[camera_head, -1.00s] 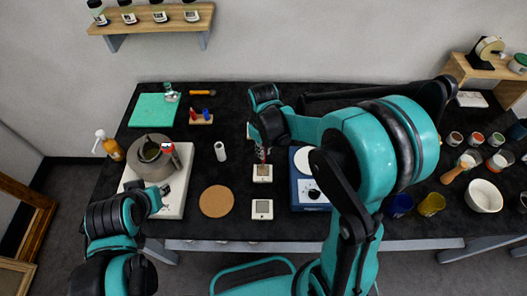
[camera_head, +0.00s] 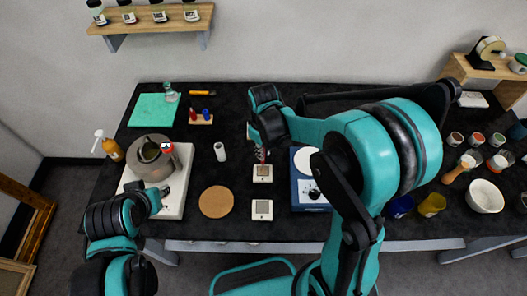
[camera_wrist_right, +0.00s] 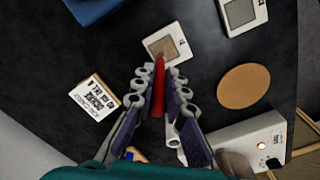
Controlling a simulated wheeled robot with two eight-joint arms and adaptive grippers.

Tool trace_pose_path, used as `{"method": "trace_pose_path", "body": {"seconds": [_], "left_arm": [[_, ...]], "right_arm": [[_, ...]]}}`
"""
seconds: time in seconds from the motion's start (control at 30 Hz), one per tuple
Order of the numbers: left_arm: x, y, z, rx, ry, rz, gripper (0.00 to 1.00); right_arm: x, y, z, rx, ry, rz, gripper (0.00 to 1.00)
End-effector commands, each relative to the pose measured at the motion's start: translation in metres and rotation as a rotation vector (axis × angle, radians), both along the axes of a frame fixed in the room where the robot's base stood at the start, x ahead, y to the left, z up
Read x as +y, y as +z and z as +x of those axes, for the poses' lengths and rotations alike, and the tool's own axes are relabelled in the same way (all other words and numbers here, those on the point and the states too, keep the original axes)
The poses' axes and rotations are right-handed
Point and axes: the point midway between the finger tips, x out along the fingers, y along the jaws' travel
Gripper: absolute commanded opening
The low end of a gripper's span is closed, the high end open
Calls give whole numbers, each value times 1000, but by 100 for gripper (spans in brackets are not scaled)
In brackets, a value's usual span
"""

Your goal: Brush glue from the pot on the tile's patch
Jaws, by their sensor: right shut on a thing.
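A pale square tile (camera_head: 262,173) with a tan patch (camera_wrist_right: 167,47) lies on the black table. My right gripper (camera_head: 261,143) is just behind it in the head view, shut on a red brush (camera_wrist_right: 158,88). The brush points at the tile; its tip is hard to see, and I cannot tell whether it touches the patch. The grey pot (camera_head: 137,158) stands on a white hot plate (camera_head: 176,205) at the left; its contents are unclear. My left gripper (camera_head: 155,200) is low by the hot plate's front; its fingers are not clear.
A second tile (camera_head: 262,209) lies in front of the first. A cork disc (camera_head: 216,201) and white cylinder (camera_head: 220,151) are to the left. A blue device (camera_head: 311,200) stands close on the right. A white label card (camera_wrist_right: 95,98) shows beside my right fingers.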

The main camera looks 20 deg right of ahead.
Motion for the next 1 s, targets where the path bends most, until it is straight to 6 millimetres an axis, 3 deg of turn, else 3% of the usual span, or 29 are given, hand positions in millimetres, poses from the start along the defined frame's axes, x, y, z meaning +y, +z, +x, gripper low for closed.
{"method": "trace_pose_path", "body": {"seconds": [0.3, 0.73, 1.0], "left_arm": [[0, 2, 0, 0, 0, 0, 31], [0, -3, 0, 0, 0, 0, 31], [0, -3, 0, 0, 0, 0, 31]], "right_arm": [[6, 2, -21, 0, 0, 0, 0], [-2, 0, 5, 0, -1, 0, 0], [2, 0, -5, 0, 1, 0, 0]]}}
